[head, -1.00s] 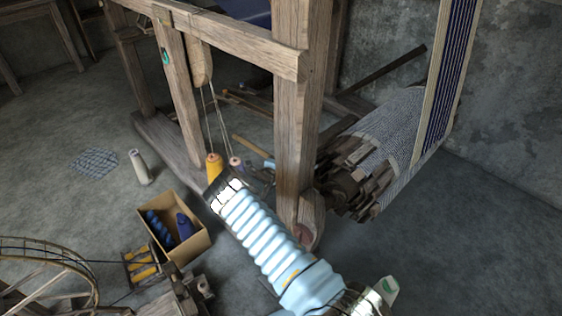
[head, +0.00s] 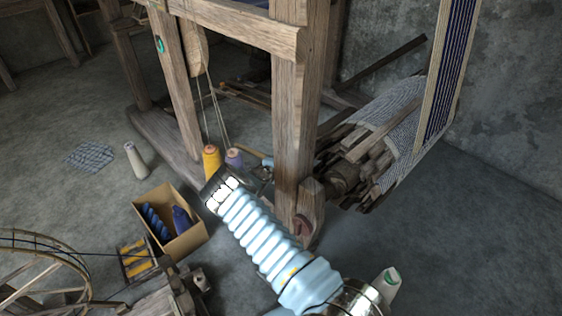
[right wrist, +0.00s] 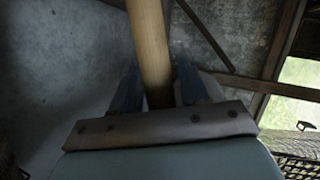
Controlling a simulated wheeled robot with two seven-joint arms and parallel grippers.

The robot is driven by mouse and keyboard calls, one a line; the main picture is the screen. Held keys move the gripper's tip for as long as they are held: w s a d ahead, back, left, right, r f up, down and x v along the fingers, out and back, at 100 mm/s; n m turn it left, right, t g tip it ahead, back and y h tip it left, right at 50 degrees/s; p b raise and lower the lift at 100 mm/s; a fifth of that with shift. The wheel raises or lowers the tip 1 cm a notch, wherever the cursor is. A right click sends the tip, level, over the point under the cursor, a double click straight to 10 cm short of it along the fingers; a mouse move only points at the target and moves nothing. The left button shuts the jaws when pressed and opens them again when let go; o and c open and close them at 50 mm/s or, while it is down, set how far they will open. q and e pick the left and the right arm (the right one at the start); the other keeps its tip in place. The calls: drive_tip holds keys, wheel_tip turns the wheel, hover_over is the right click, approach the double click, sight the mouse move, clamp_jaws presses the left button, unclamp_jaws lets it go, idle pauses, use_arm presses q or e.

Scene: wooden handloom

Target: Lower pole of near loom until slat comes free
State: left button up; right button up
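The near loom stands in the head view, with a thick upright post (head: 295,110) in front. Behind it a roll of striped cloth (head: 405,110) carries several loose-looking wooden slats (head: 365,150); I cannot tell whether one has come free. A round tan pole (right wrist: 150,45) runs between the dark fingers of my right gripper (right wrist: 158,90), which appear closed around it. In the head view my light blue arm and the post hide most of that gripper; only a small part of the pole (head: 257,154) shows. My left gripper is not in view.
A yellow cone (head: 211,160) and a purple cone (head: 234,158) stand by the post. A cardboard box (head: 187,245) holds blue yarn. A spinning wheel (head: 45,270) is at lower left. The floor at right is clear.

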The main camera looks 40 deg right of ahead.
drive_tip(key=shift+o, duration=0.6)
drive_tip(key=shift+s+a+r, duration=0.1)
drive_tip(key=shift+a+r, duration=0.05)
drive_tip(key=shift+a, duration=0.1)
drive_tip(key=p+v, duration=0.1)
drive_tip(key=v, duration=1.2)
drive_tip(key=shift+p, duration=0.3)
